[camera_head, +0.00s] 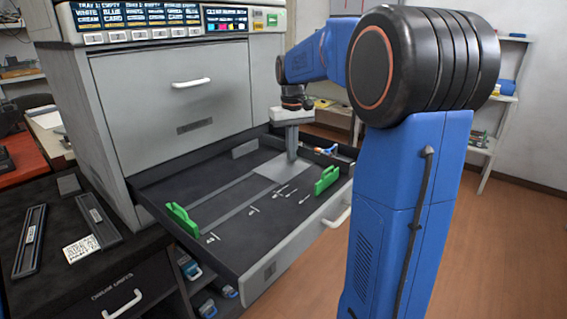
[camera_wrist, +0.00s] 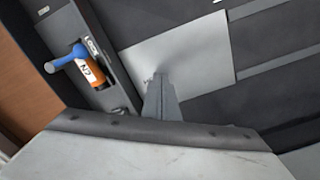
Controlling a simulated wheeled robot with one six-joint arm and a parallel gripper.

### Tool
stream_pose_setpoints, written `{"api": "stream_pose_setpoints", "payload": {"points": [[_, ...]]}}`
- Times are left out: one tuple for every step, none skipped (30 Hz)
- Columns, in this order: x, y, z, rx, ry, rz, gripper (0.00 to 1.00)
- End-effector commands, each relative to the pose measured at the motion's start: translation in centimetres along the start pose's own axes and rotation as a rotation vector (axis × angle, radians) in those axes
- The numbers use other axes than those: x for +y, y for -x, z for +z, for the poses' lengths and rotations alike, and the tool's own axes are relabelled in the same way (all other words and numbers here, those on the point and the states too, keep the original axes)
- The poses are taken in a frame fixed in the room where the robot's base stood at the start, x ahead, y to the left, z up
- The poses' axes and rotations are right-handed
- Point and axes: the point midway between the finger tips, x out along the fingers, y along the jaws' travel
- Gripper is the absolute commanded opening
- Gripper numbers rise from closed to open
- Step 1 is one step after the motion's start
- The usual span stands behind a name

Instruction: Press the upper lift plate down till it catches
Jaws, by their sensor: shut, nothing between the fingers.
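The lift plate, a light grey rectangle (camera_head: 277,172) in the floor of the open upper drawer, lies at the drawer's back right. In the wrist view the plate (camera_wrist: 205,52) fills the upper middle, flat against the dark floor. My gripper (camera_head: 292,157) points straight down over the plate, its fingers together with nothing between them. In the wrist view the fingertips (camera_wrist: 158,78) appear over the plate's lower left part. I cannot tell whether they touch it. The wrist view also shows a blue and orange lever (camera_wrist: 87,70) beside a "LOCK" label in the side channel.
The open drawer (camera_head: 290,236) has two green guides, one at left (camera_head: 181,219) and one at right (camera_head: 326,179). Several small pale marks or parts lie on its floor. The grey printer body (camera_head: 170,95) rises behind.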

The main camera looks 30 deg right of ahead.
Motion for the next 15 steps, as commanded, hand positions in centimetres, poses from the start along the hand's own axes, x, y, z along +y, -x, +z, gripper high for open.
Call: {"api": "stream_pose_setpoints", "payload": {"points": [[0.0,0.4,0.0,0.001,0.0,0.0,0.0],[0.0,0.7,0.0,0.001,0.0,0.0,0.0],[0.0,1.0,0.0,0.002,0.0,0.0,0.0],[0.0,1.3,-0.1,0.002,0.0,0.0,0.0],[0.0,1.5,-0.1,0.003,0.0,0.0,0.0],[0.0,1.9,0.0,0.002,0.0,0.0,0.0],[0.0,2.1,0.0,0.001,0.0,0.0,0.0],[0.0,2.3,0.0,0.001,0.0,0.0,0.0],[0.0,2.6,0.0,0.002,0.0,0.0,0.0],[0.0,2.9,0.0,0.003,0.0,0.0,0.0],[0.0,3.1,-0.1,0.003,0.0,0.0,0.0],[0.0,3.5,0.0,0.002,0.0,0.0,0.0],[0.0,3.7,0.0,0.002,0.0,0.0,0.0],[0.0,3.9,0.0,0.002,0.0,0.0,0.0],[0.0,4.2,0.0,0.002,0.0,0.0,0.0]]}}
